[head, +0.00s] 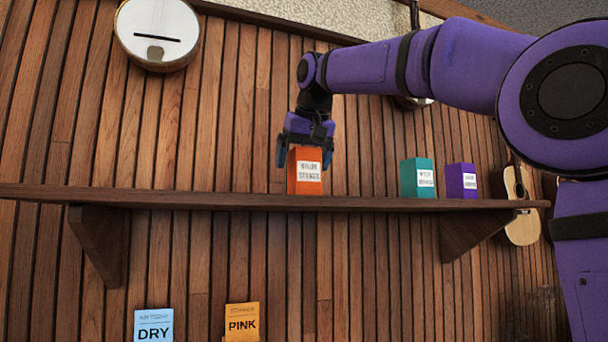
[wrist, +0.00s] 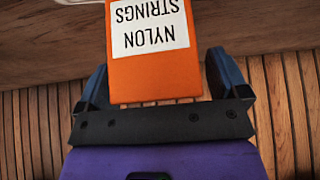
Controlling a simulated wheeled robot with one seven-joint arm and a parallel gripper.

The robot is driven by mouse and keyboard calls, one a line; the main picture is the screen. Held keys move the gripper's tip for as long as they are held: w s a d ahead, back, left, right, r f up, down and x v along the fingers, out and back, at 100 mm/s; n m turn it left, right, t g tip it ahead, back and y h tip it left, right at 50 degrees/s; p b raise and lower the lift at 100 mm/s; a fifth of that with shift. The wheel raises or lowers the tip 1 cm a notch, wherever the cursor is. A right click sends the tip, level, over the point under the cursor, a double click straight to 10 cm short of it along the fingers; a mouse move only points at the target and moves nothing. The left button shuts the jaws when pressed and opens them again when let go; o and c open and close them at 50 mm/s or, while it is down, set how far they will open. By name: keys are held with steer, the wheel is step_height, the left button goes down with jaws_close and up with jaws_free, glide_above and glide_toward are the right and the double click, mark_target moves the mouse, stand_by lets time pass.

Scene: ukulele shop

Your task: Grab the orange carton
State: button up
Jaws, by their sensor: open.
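The orange carton (head: 305,172) stands upright on the wooden shelf (head: 200,200), with a white label reading "NYLON STRINGS". My gripper (head: 304,160) is above it and points down. Its two fingers are spread, one on each side of the carton's upper part. In the wrist view, the carton (wrist: 153,75) lies between the two blue fingers of my gripper (wrist: 158,80).
A teal carton (head: 417,178) and a purple carton (head: 461,181) stand on the shelf to the right. The shelf left of the orange carton is clear. A banjo (head: 157,32) and a guitar (head: 520,205) hang on the slatted wall. Blue (head: 153,325) and orange (head: 242,322) packets show below.

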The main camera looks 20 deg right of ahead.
steer(key=shift+f, duration=0.15)
steer(key=c, duration=1.1)
steer(key=shift+o, duration=0.2)
steer(key=shift+r, duration=0.2)
